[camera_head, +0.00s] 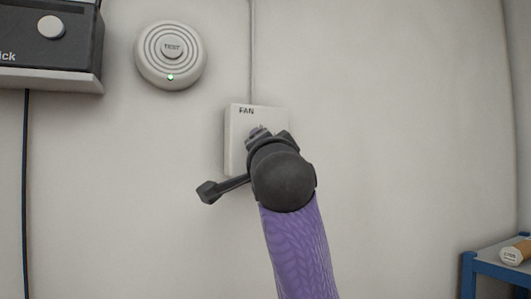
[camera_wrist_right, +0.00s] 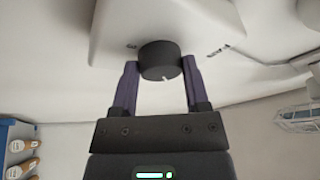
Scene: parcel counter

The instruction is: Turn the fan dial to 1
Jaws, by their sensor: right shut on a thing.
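The white fan control box (camera_head: 237,140), labelled FAN, is fixed to the wall near the middle of the head view. My right gripper (camera_head: 259,133) is up against its front, and my wrist and arm hide most of the box's lower right. In the right wrist view the black round fan dial (camera_wrist_right: 160,60) sits between the two purple fingers, which are shut on its sides. A short white pointer line shows on the dial's face. The box (camera_wrist_right: 115,25) carries small dark markings around it, hard to read here. My left gripper is not in view.
A round white TEST alarm (camera_head: 171,56) with a green light is on the wall to the left. A dark device (camera_head: 50,50) is at the upper left with a hanging cable. A blue-framed shelf (camera_head: 490,265) stands at the lower right. The wall right of the box is bare.

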